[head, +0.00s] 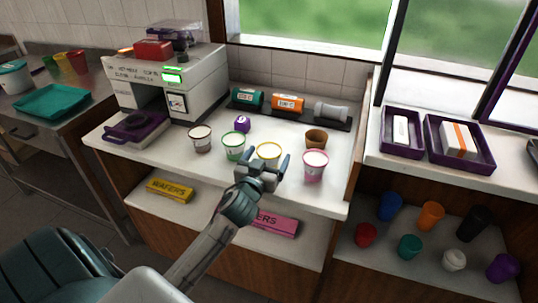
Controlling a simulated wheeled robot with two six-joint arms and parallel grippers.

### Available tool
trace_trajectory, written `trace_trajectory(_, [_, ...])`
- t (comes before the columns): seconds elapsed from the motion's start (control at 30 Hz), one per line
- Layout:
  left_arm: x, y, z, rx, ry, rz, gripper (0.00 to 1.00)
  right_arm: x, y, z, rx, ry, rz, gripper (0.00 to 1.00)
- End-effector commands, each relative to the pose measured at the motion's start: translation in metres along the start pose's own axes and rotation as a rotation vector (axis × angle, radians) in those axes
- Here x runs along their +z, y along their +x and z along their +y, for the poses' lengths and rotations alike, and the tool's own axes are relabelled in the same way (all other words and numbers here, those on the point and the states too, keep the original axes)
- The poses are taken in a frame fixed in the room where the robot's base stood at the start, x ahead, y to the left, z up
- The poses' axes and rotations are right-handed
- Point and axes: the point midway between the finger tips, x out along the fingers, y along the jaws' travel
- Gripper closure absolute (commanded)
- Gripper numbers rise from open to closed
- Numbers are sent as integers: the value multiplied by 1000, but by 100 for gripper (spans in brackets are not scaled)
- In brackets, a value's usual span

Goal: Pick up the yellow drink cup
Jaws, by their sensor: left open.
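The yellow drink cup (269,148) stands on the white counter; its yellow rim and pale top show, and its lower part is hidden behind my gripper. My left gripper (263,162) is open, with its two fingers pointing at the cup, one toward each side. Whether the fingers touch the cup cannot be told. My right gripper is not in view.
A green-rimmed cup (233,146) and a dark-rimmed cup (200,138) stand to the left. A pink cup (315,165) stands close on the right, with a brown cup (316,138) behind it. A white machine (200,87) stands at the back left.

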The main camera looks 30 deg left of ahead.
Motion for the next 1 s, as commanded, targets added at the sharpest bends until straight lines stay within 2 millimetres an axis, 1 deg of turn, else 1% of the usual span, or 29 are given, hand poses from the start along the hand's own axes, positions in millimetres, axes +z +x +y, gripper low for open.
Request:
trace_trajectory(0.03, [-2, 7, 0, -1, -1, -1, 12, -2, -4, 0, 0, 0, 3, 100])
trace_trajectory(0.13, [-1, 13, 0, 0, -1, -1, 12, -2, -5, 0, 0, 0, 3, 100])
trace_trajectory(0.37, [0, 14, 0, 1, 0, -1, 12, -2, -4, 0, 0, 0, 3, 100])
trace_trajectory(0.47, [0, 14, 0, 1, 0, -1, 30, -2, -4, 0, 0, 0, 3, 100])
trace_trajectory(0.5, [0, 14, 0, 1, 0, -1, 38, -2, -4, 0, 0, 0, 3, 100])
trace_trajectory(0.63, [0, 14, 0, 1, 0, -1, 63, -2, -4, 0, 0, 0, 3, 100])
trace_trajectory(0.87, [0, 14, 0, 1, 0, 0, 63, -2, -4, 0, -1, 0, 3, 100])
trace_trajectory(1.0, [-5, 14, 0, 0, 1, 1, 63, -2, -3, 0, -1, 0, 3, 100])
